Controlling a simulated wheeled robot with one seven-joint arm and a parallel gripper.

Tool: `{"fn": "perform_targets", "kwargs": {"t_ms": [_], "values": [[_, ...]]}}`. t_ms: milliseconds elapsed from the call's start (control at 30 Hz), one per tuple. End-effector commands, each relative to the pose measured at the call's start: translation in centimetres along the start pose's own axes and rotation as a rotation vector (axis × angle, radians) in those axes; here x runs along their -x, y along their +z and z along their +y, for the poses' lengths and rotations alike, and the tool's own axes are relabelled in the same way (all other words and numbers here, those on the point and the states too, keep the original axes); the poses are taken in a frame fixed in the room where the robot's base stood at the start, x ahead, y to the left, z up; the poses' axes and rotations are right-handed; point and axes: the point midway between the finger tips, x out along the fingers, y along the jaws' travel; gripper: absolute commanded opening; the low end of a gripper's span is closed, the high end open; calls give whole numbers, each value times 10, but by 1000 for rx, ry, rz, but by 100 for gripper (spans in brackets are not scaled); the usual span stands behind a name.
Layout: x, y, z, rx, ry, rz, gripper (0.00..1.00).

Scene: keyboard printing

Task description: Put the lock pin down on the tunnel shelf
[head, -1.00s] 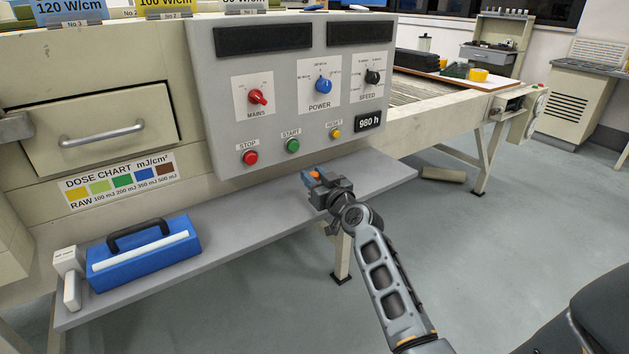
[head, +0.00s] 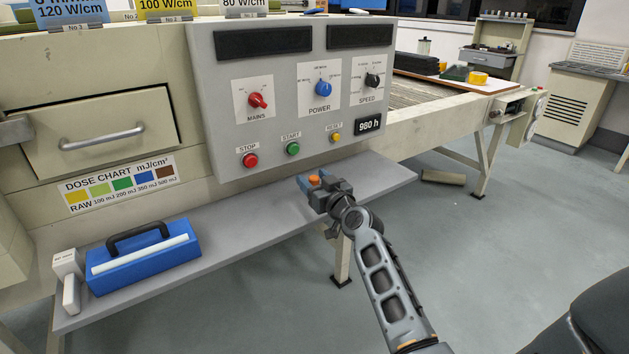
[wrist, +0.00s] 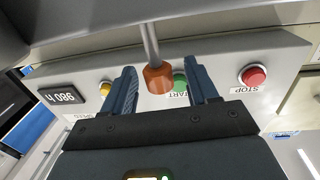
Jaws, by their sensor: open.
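The lock pin, with an orange knob (wrist: 158,78) and a thin grey shaft, is between my two blue fingers in the wrist view, with a gap on both sides of the knob. Its shaft runs away toward the grey surface at the picture's top. My gripper (head: 308,183) is open, over the right part of the tunnel shelf (head: 240,240), below the control panel. The orange knob also shows between the fingers in the head view (head: 314,180). I cannot tell whether the pin touches the shelf; the shaft is hidden there.
The control panel (head: 290,130) hangs close above my gripper, with red, green and yellow buttons at its lower edge. The shelf between case and gripper is clear.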

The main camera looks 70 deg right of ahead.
Motion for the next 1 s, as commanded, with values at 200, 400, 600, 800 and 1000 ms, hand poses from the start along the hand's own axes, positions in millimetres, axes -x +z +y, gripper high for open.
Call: {"fn": "perform_targets", "kwargs": {"t_ms": [200, 400, 600, 800, 1000], "values": [[34, 2, 0, -1, 0, -2, 58], [76, 2, -1, -1, -1, -2, 58], [106, 1, 0, -1, -1, -2, 58], [119, 0, 0, 0, -1, -1, 58], [121, 0, -1, 0, -1, -2, 58]]}}
